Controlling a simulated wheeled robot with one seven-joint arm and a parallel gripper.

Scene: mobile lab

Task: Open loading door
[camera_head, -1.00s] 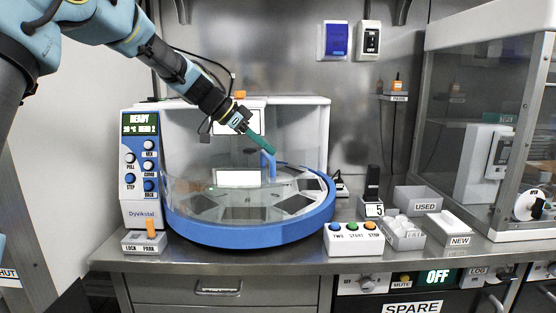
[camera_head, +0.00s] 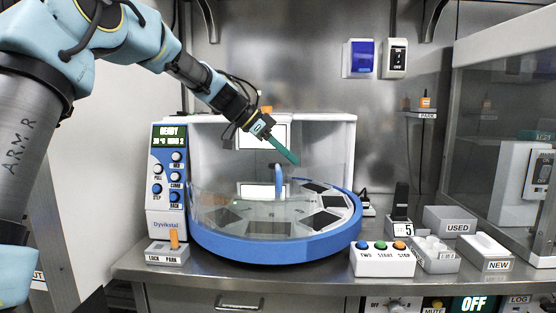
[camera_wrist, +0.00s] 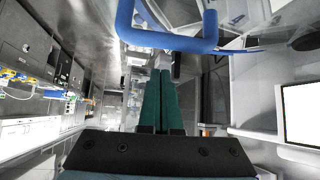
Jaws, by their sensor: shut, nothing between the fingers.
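The machine with the round blue-rimmed carousel (camera_head: 275,250) stands on the steel bench. A curved clear loading door (camera_head: 225,200) covers its front left side. A blue upright handle (camera_head: 278,182) stands at the door's right edge; in the wrist view the blue handle (camera_wrist: 168,40) spans the top, just beyond the fingertips. My gripper (camera_head: 296,161) has green fingers, shut and empty. In the head view its tips appear just above and right of the handle. In the wrist view the shut fingers (camera_wrist: 160,75) point toward the handle with a gap; I see no grip on it.
A control panel (camera_head: 168,180) reads READY, with a LOCK/PARK lever box (camera_head: 168,252) below it. A three-button box (camera_head: 382,260), a USED bin (camera_head: 449,220) and a NEW bin (camera_head: 485,252) stand to the right. A glass cabinet (camera_head: 505,150) bounds the right side.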

